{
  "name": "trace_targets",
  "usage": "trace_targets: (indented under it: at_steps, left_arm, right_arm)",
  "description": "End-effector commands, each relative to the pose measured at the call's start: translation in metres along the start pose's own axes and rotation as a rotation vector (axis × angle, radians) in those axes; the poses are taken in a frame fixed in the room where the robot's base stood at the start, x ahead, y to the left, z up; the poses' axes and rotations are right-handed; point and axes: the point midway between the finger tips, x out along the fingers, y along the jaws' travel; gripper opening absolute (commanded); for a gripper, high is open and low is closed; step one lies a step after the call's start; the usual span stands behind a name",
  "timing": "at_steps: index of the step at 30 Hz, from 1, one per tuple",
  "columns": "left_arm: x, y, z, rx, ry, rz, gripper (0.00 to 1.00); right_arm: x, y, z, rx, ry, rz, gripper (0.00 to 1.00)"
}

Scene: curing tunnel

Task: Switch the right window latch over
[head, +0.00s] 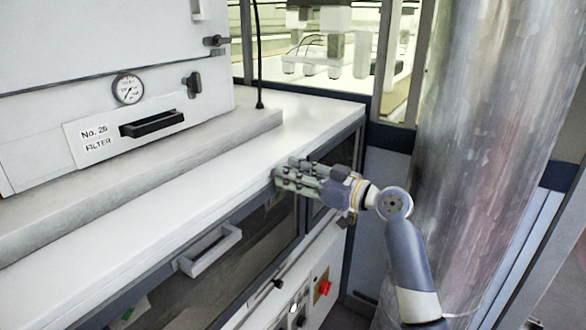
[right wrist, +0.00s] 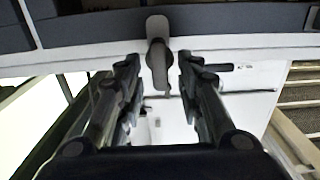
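My right gripper (right wrist: 158,76) is open, with one finger on each side of the lever. Gaps show between lever and fingers; I cannot tell whether either touches. In the head view my right gripper (head: 284,178) is at the front edge of the white top, near the right end of the dark-framed window (head: 225,264). It hides the latch there. My left gripper is not in view.
A pale pull handle (head: 210,250) sticks out from the window front. Below is a panel with a red knob (head: 324,287). A gauge (head: 128,89) and black handle (head: 152,124) are on the filter box. A large metal duct (head: 485,150) stands close behind my right arm.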

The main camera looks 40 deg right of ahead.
Motion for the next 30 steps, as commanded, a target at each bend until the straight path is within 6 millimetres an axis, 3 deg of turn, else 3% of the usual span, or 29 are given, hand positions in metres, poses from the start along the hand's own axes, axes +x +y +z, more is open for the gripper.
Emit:
trace_targets:
  at_steps: [7, 12, 23, 30]
  left_arm:
    - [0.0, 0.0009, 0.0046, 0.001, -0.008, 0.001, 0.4]
    - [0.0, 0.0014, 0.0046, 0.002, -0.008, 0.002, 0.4]
    - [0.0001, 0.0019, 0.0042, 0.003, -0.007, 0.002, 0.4]
    - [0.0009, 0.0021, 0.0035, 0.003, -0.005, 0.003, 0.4]
  right_arm:
    - [0.0011, -0.0002, 0.0005, 0.0, 0.0, 0.0, 0.33]
    - [0.001, -0.0002, 0.0004, 0.0, 0.0, -0.001, 0.0]
    - [0.0009, 0.0001, 0.0004, 0.019, 0.0, -0.001, 0.0]
    - [0.0013, 0.0011, 0.0007, 0.126, -0.001, -0.003, 0.0]
